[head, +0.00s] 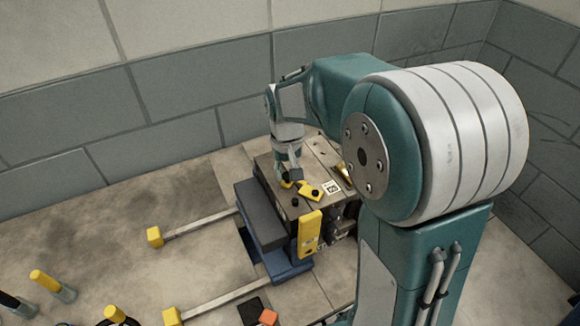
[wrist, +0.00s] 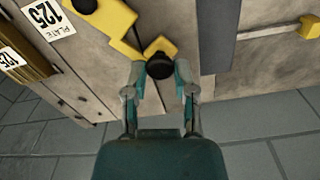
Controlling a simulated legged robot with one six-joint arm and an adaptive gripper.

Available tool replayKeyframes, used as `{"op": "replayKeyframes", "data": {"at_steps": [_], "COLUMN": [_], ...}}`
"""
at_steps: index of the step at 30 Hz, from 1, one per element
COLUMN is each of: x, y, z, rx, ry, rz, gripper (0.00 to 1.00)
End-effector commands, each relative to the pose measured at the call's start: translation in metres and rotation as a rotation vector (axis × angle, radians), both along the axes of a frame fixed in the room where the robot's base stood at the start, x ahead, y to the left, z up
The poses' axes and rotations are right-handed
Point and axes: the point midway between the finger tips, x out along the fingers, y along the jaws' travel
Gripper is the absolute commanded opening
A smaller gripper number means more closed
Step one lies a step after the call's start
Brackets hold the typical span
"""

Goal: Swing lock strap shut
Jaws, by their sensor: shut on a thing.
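The yellow lock strap (wrist: 122,42) lies on top of the grey-brown mould block (head: 275,172), with a black round boss at its upper-left end in the wrist view. A yellow end piece (wrist: 160,46) carries a black knob (wrist: 160,66). I cannot tell whether this piece and the strap are joined. My gripper (wrist: 160,74) is shut on the black knob, one finger on each side. In the head view my gripper (head: 290,178) reaches down onto the block's top beside the yellow strap (head: 310,191); its fingertips are partly hidden there.
A dark grey slab (head: 259,215) lies alongside. Two yellow-ended bars (head: 155,237) stick out left. Yellow-topped posts (head: 45,280) stand farther left. Tiled walls stand behind.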

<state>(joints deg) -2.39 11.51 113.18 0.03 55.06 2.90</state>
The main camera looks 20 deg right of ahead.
Motion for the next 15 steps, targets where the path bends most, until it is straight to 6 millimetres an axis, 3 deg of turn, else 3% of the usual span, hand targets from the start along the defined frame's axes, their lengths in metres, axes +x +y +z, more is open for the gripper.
{"op": "replayKeyframes", "data": {"at_steps": [15], "x": [-0.033], "y": [0.017], "z": [-0.002], "rx": [-0.001], "ry": [0.008], "rz": [0.490], "gripper": [0.00]}}
